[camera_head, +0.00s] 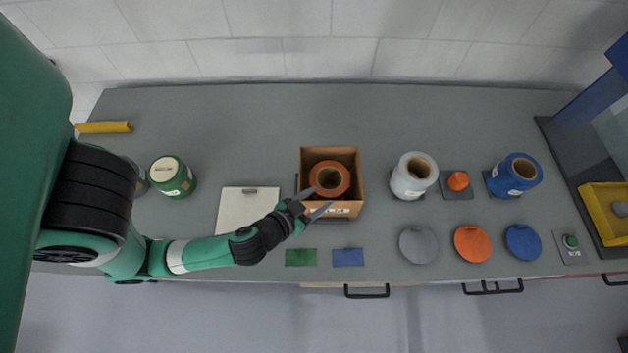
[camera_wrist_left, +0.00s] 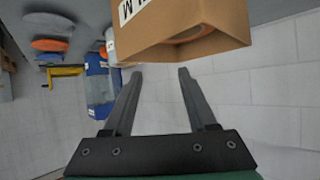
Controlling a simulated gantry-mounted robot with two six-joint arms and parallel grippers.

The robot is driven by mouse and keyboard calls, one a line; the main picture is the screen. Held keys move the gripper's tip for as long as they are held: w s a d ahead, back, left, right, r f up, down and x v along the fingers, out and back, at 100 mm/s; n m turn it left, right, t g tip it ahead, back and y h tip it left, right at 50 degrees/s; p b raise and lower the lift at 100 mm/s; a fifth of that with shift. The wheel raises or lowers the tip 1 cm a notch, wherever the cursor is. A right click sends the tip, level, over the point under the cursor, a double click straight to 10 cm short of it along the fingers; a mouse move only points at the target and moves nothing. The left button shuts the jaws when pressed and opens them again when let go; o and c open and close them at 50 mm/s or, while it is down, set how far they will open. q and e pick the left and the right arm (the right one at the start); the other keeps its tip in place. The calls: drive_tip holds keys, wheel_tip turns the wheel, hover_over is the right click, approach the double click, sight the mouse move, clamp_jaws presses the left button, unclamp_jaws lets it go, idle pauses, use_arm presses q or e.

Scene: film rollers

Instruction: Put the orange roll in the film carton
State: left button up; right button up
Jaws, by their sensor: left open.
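The film carton (camera_head: 345,155) is an open brown box near the middle of the table with a white label on its front. The orange roll (camera_head: 342,178) sits inside it, upright, with its hollow core facing up. My left gripper (camera_head: 322,197) is open and empty at the carton's front left, its fingers apart and overlapping the carton's front in the head view. In the left wrist view the open fingers (camera_wrist_left: 160,74) point toward the carton (camera_wrist_left: 195,20), and a small part of the orange roll (camera_wrist_left: 189,35) shows at its opening. My right gripper is not in view.
A green container (camera_head: 173,178) and a clipboard (camera_head: 240,207) are left. The table's back is clear.

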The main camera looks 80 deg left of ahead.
use_arm(q)
drive_tip(key=shift+s+d+r, duration=0.3)
drive_tip(key=shift+s+r, duration=0.15)
drive_tip(key=shift+s, duration=0.05)
drive_tip(key=w+d+r+t+h, duration=0.1)
drive_tip(key=w+d+r+t, duration=0.15)
drive_tip(key=w+r, duration=0.6)
drive_tip(key=w+d+r+m+t+h, duration=0.1)
drive_tip(key=w+d+r+t, duration=0.3)
drive_tip(key=r, duration=0.7)
drive_tip(key=w+d+r+t+h, duration=0.1)
drive_tip(key=w+r+t, duration=0.1)
drive_tip(key=w+r, duration=0.7)
drive_tip(key=s+d+r+m+t+h, duration=0.1)
drive_tip(key=s+r+m+t+h, duration=0.1)
drive_tip(key=r, duration=1.4)
drive_tip(key=s+d+r+m+t+h, duration=0.2)
drive_tip(key=s+r+t, duration=0.4)
drive_tip(key=r, duration=1)
drive_tip(key=shift+s+r+m+h, duration=0.15)
drive_tip(key=shift+r+m+h, duration=0.2)
drive_tip(key=shift+m+h, duration=0.45)
